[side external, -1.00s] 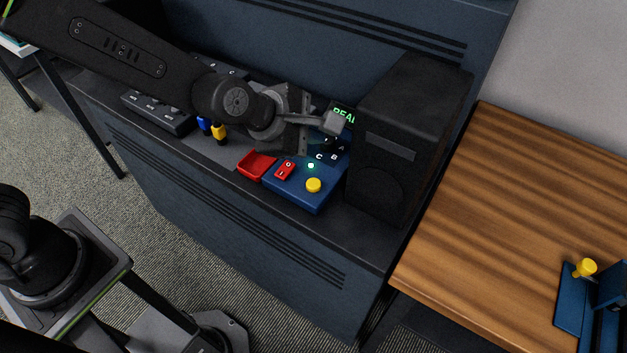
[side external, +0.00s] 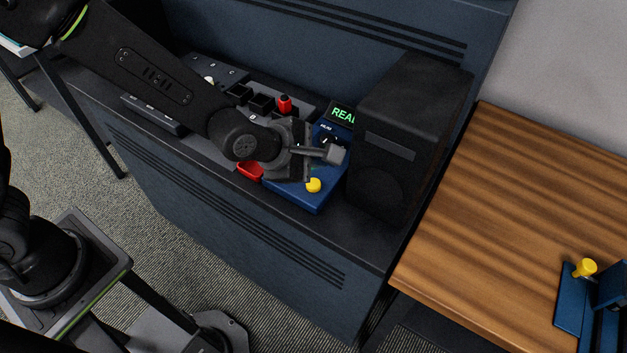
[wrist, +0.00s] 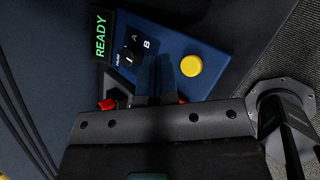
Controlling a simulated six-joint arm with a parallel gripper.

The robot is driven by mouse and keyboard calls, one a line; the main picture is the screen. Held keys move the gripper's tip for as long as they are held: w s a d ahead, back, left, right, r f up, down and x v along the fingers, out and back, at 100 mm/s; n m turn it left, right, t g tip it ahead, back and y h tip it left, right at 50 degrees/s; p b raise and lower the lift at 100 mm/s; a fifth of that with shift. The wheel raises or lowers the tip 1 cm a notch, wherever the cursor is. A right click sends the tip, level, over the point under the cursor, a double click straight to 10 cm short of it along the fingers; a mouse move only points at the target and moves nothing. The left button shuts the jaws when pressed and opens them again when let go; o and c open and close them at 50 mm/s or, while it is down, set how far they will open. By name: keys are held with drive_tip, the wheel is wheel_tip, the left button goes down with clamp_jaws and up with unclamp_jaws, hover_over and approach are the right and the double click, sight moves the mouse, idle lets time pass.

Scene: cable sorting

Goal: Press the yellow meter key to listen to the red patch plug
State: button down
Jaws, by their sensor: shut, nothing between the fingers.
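The yellow key (side external: 314,185) sits on the front of the blue meter box (side external: 300,199). In the wrist view the yellow key (wrist: 191,65) lies just right of my gripper (wrist: 157,72), which is over the blue box with its fingers together and nothing held. In the side view my gripper (side external: 306,168) is just above and behind the key; its tips are largely hidden, and I cannot tell whether they touch the box. The red patch plug (side external: 284,104) stands upright behind my wrist. Red also shows at the left in the wrist view (wrist: 107,104), perhaps this plug.
A green display (side external: 343,114) reads READY in the wrist view. A dial (wrist: 130,58) sits beside it. A tall black speaker-like box (side external: 405,130) stands close on the right. A red tray (side external: 249,170) is left of the meter. A wooden table (side external: 500,220) is further right.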

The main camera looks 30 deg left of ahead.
sight(314, 185)
drive_tip(key=shift+f, duration=1.6)
drive_tip(key=shift+f, duration=0.15)
idle(0.8)
drive_tip(key=shift+f, duration=0.25)
drive_tip(key=shift+f, duration=0.45)
idle(0.6)
drive_tip(key=shift+r, duration=0.85)
drive_tip(key=shift+r, duration=2.55)
